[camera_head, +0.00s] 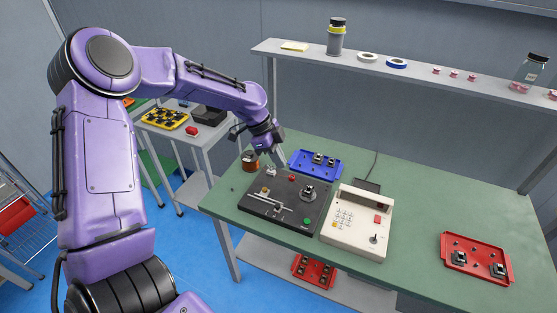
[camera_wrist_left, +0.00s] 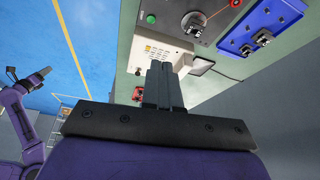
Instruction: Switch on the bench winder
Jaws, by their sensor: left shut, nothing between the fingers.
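The bench winder appears to be the dark base (camera_head: 262,212) on the green table, with a spindle post (camera_head: 308,192), a slide bar, a green button (camera_head: 307,221) and a red knob (camera_head: 292,178). A cream control box (camera_head: 347,240) with a keypad, a red button (camera_head: 377,219) and a small lever (camera_head: 374,238) stands right beside it. My left gripper (camera_head: 283,166) is shut and empty over the base's back edge; whether it touches is unclear. Its closed fingers (camera_wrist_left: 163,82) partly cover the cream box (camera_wrist_left: 158,57) in the wrist view. My right gripper is not visible.
A blue tray (camera_head: 330,172) with parts lies behind the base, and a copper spool (camera_head: 250,161) stands behind its left corner. A red tray (camera_head: 457,240) lies at the right. A shelf (camera_head: 420,69) spans the back. The right-middle table is clear.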

